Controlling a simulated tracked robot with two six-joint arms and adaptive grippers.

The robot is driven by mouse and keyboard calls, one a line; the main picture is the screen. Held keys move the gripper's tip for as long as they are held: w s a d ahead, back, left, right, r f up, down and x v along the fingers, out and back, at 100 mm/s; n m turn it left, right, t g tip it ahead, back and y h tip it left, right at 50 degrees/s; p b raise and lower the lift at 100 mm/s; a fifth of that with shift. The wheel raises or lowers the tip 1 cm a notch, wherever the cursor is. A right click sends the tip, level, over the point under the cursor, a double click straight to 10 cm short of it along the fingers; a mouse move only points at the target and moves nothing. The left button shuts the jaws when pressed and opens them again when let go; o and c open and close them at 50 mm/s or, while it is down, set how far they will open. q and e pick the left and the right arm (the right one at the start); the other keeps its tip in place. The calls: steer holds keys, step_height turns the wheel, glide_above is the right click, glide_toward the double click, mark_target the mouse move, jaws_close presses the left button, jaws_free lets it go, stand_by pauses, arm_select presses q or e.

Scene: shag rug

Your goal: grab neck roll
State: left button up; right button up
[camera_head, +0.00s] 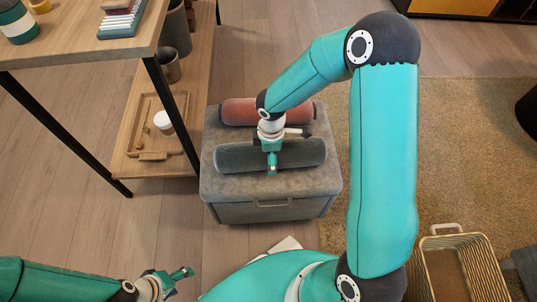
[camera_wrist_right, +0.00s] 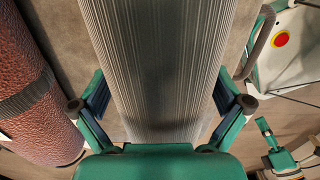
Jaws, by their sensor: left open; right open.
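Two bolster-shaped rolls lie side by side on a grey upholstered ottoman (camera_head: 232,210). The nearer one is a dark grey ribbed roll (camera_head: 305,154); the farther one is a rust-red roll (camera_head: 238,112) with a dark band. My right gripper (camera_head: 272,164) is over the middle of the grey roll, pointing down. In the right wrist view the grey roll (camera_wrist_right: 155,50) runs between the open fingers (camera_wrist_right: 163,105), one on each side; I cannot tell whether they touch it. The red roll (camera_wrist_right: 40,95) is left of them. My left gripper (camera_head: 180,283) is open and empty at the lower left, away from the ottoman.
A wooden table (camera_head: 75,42) with a lower shelf stands left of the ottoman; the shelf holds a wooden tray (camera_head: 150,135) and a white cup (camera_head: 164,122). A striped basket (camera_head: 440,268) sits at lower right on the shag rug (camera_head: 460,150).

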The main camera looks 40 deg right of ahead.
steer(key=c, duration=1.1)
steer(key=shift+r, duration=0.1)
steer(key=shift+r, duration=0.1)
